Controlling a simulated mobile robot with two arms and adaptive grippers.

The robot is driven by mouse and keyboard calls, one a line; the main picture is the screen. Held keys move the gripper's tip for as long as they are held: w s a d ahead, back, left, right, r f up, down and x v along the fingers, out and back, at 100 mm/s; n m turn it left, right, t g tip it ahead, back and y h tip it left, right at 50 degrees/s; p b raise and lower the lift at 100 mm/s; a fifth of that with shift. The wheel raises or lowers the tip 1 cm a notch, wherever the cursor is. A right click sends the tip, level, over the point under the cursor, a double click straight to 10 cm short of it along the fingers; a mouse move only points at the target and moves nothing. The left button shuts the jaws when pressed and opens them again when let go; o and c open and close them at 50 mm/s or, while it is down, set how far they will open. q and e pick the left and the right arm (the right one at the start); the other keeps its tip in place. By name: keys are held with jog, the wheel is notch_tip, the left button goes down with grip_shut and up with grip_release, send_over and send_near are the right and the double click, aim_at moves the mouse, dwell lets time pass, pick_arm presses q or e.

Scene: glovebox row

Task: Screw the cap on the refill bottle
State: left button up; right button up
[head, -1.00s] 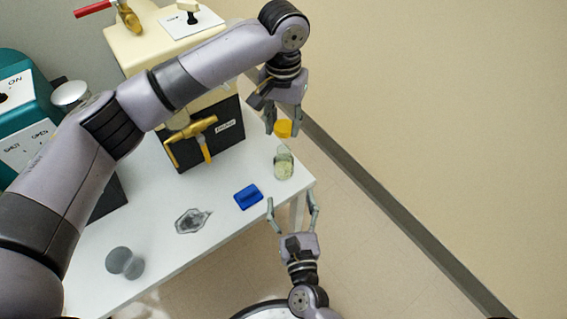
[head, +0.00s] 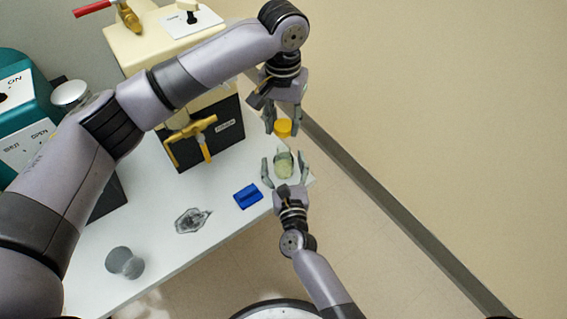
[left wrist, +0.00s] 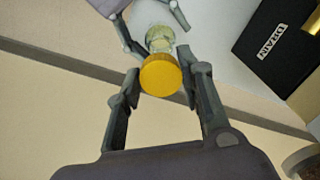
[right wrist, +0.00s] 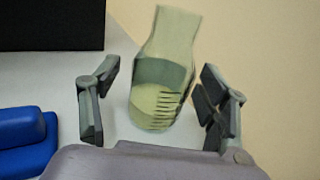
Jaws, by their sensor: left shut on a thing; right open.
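The refill bottle (head: 284,166) is greenish, see-through and open-necked, and stands at the right end of the white table. In the right wrist view the bottle (right wrist: 163,80) is between the fingers of my right gripper (right wrist: 157,98), with gaps on both sides. My right gripper (head: 277,166) is open around it. My left gripper (head: 283,122) is shut on the yellow cap (head: 283,128), above and beyond the bottle in the head view.
A blue block (head: 248,196), a grey patterned piece (head: 192,220) and a grey cup-like object (head: 124,262) are on the white table (head: 170,195). A cream and black machine (head: 205,135) with a yellow valve stands behind. A teal unit (head: 30,120) is at the left.

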jog(key=shift+c, duration=0.3)
grip_shut()
dwell(0.6)
